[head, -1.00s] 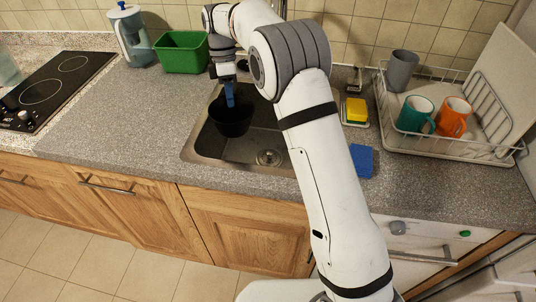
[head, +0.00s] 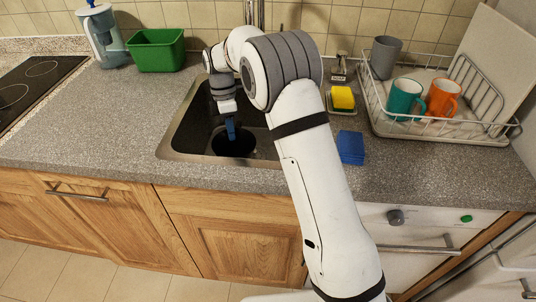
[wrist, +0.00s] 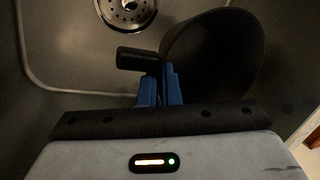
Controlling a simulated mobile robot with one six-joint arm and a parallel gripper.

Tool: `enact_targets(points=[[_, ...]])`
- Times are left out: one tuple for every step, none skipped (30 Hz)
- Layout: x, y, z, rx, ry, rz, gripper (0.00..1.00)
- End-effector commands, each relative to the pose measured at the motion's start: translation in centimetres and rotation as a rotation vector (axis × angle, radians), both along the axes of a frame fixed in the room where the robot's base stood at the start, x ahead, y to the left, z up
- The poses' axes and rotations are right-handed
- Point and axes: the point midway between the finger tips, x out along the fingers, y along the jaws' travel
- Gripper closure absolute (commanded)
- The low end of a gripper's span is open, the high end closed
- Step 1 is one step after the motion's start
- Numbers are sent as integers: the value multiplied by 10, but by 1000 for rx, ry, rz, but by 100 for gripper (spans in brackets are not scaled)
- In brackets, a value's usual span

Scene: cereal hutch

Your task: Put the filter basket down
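The filter basket (head: 234,146) is a dark, round, open-topped cup inside the sink (head: 181,140). In the head view it sits low in the basin. In the wrist view the basket (wrist: 215,62) fills the upper right, with a dark handle (wrist: 137,58) sticking out to the left. My gripper (head: 231,126) points down into the sink. Its blue fingertips (wrist: 160,82) are closed on the handle beside the basket's wall. I cannot tell whether the basket's underside touches the sink floor.
The drain (wrist: 126,10) lies beyond the handle in the wrist view. A green tub (head: 157,50) and a water filter jug (head: 103,36) stand back left. The counter left of the sink is clear.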

Motion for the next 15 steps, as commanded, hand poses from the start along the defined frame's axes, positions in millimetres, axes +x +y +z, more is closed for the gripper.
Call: enact_targets(points=[[-3, -16, 0, -1, 2, -6, 100], [-5, -23, 1, 0, 1, -5, 100], [-7, -34, 1, 1, 0, -5, 100], [-8, -42, 0, 0, 2, -6, 100], [-10, -50, 1, 0, 1, -5, 100], [-12, -61, 0, -1, 1, -5, 100], [-13, -68, 0, 0, 0, -5, 100], [-15, -76, 0, -1, 1, -5, 100], [-17, -86, 1, -1, 1, -5, 100], [-18, -93, 0, 0, 1, -5, 100], [-19, -100, 0, 0, 1, -5, 100], [-22, -109, 0, 1, 0, -5, 100], [-22, -115, 1, 1, 0, -5, 100], [-23, -121, 1, 0, 0, -4, 100], [-25, -128, 0, 0, 1, -4, 100]])
